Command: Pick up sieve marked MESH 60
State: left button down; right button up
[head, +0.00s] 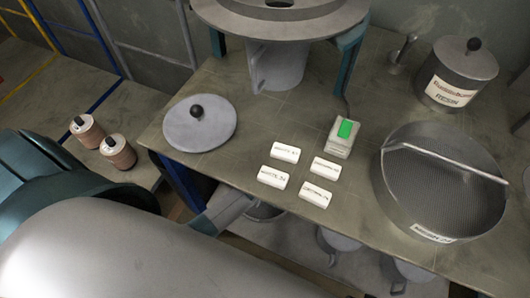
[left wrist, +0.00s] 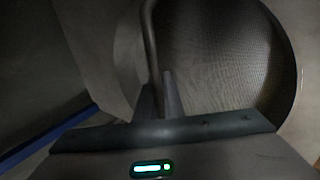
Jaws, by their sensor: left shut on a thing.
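My left gripper (left wrist: 162,94) is shut on the bar handle (left wrist: 150,45) of a round metal sieve (left wrist: 215,60), whose mesh fills the upper right of the left wrist view. In the head view my left wrist (head: 225,207) reaches in below the table's front edge, and its fingertips are hidden. Part of a round metal rim (head: 264,212) shows beside it under the table. No label on the held sieve is visible. Another sieve (head: 440,180) with a bar handle stands on the table at the right; its front label is too small to read surely. My right gripper is not in view.
Several white labelled blocks (head: 285,152) and a device with a green screen (head: 341,137) lie mid-table (head: 250,115). A grey lid (head: 199,124), a RESIN pot (head: 458,75) and a round-topped machine (head: 278,60) stand around them. Metal vessels (head: 338,238) sit on the shelf below.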

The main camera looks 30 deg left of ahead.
pick_arm(q)
jog(key=shift+r, duration=0.15)
